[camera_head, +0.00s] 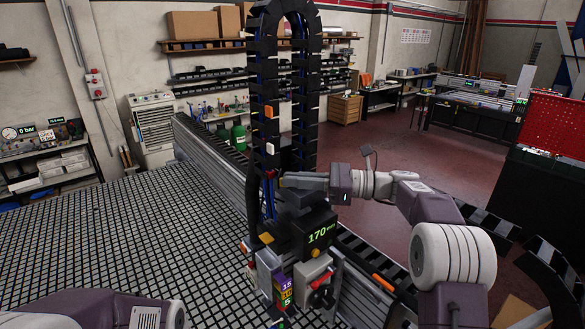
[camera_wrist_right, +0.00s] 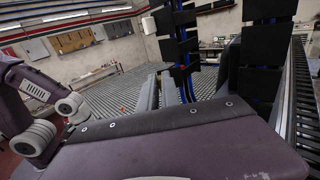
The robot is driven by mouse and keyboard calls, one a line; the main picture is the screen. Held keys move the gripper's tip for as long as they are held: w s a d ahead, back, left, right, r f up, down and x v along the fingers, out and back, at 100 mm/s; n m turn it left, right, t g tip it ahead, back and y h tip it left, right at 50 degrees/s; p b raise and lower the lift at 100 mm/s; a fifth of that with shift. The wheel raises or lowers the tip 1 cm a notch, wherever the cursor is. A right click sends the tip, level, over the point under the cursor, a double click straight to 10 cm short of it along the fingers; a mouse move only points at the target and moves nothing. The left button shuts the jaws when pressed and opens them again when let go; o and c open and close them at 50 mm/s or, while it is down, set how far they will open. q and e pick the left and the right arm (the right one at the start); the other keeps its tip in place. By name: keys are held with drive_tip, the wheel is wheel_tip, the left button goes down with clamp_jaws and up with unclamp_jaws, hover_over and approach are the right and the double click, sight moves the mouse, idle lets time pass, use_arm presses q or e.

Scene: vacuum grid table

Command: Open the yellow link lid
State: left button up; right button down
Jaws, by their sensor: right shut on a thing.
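A tall black cable chain (camera_head: 264,85) loops upright at the table's edge, with blue hoses inside its open links. An orange lid (camera_head: 269,112) and a pale lid (camera_head: 270,148) show on its left run. I cannot pick out a clearly yellow lid. My right gripper (camera_head: 285,182) reaches in from the right to the lower part of the left run and is shut on a small part there, which its fingers hide. In the right wrist view the chain (camera_wrist_right: 258,70) and blue hoses (camera_wrist_right: 186,82) are close in front. My left gripper is out of view.
A black unit with a green display reading 170 (camera_head: 318,235) stands just below my right gripper. The grid table (camera_head: 110,225) at left is clear.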

drive_tip(key=shift+d+r+g, duration=0.1)
drive_tip(key=shift+g, duration=0.2)
drive_tip(key=c, duration=1.6)
unclamp_jaws()
drive_tip(key=shift+o, duration=0.2)
drive_tip(key=s+d+r+b, duration=0.3)
drive_tip(key=s+d+r, duration=0.4)
drive_tip(key=d+r, duration=0.2)
drive_tip(key=shift+d+r, duration=0.25)
drive_tip(key=shift+r, duration=0.7)
drive_tip(key=shift+w, duration=0.1)
